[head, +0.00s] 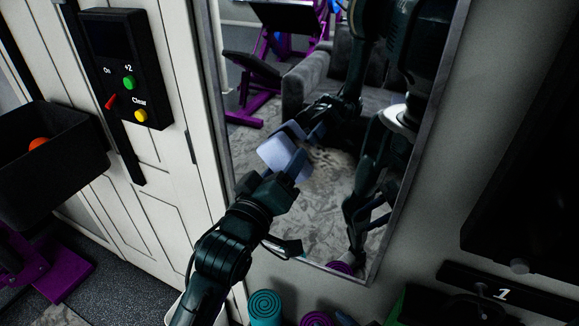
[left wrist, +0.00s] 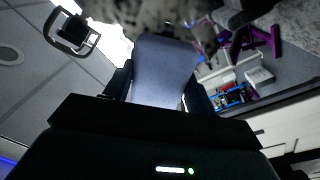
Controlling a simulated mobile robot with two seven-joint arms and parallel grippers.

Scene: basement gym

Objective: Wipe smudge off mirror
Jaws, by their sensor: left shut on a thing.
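The mirror (head: 398,222) is tall with a thin grey frame and hangs tilted in the head view. A brownish, mottled smudge (head: 330,168) shows on its glass, right of the pad. My left gripper (head: 287,176) is shut on a pale blue pad (head: 278,153), which is held at the glass just left of the smudge; I cannot tell if it touches. In the left wrist view the pad (left wrist: 163,70) stands out between the fingers, with a blurred grey-brown patch (left wrist: 150,15) beyond its tip. My right gripper shows at most as a reflection.
A white panelled door (head: 184,110) with a black button box (head: 115,55) is at left, beside a black bin (head: 40,165) holding an orange ball. Rolled mats (head: 265,307) stand below the mirror. A dark rack (head: 510,295) is at lower right. Purple gym equipment and my arms are reflected.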

